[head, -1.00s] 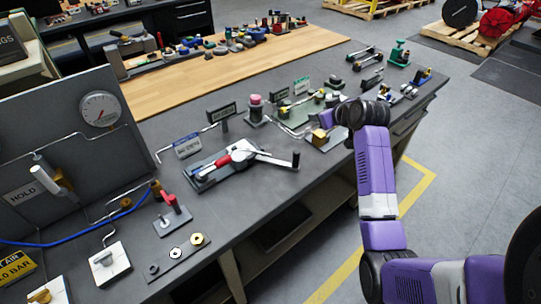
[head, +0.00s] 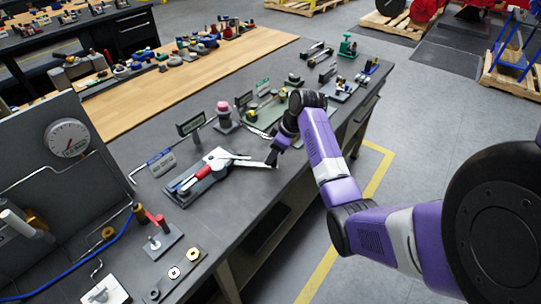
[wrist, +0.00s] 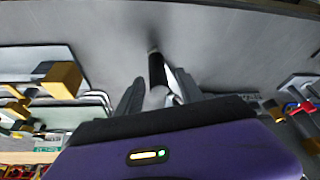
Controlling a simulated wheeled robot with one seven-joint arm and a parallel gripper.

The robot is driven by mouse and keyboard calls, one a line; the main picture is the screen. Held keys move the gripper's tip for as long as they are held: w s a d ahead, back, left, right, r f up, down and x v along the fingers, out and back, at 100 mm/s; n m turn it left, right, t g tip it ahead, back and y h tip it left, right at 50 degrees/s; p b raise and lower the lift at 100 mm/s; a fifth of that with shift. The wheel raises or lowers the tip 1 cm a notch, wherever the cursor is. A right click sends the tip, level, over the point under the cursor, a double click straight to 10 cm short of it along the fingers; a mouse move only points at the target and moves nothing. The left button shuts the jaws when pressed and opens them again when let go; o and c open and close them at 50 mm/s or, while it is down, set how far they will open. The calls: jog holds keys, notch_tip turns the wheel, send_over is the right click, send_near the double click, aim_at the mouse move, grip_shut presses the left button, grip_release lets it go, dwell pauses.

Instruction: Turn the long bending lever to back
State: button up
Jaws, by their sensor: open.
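The long lever (head: 243,162) is a pale bar on the valve actuator (head: 196,178) on the grey bench. It reaches right from the pivot toward the front edge and ends in an upright black handle (head: 272,158). A shorter red handle (head: 203,172) lies along the actuator's base. My gripper (head: 277,150) is at the lever's black end. In the wrist view my gripper (wrist: 160,78) is open, with the black handle (wrist: 157,70) between its two fingers. Whether a finger touches the handle, I cannot tell.
A gauge panel (head: 40,150) with pipes stands at the left. A small red-handled valve (head: 158,222) is in front of it. A pink-topped fixture (head: 223,110) and small sign stands are behind the actuator. Bare bench lies in front of the lever.

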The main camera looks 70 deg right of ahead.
jog(key=shift+x, duration=0.95)
jog(key=shift+c, duration=0.3)
grip_shut()
dwell(0.5)
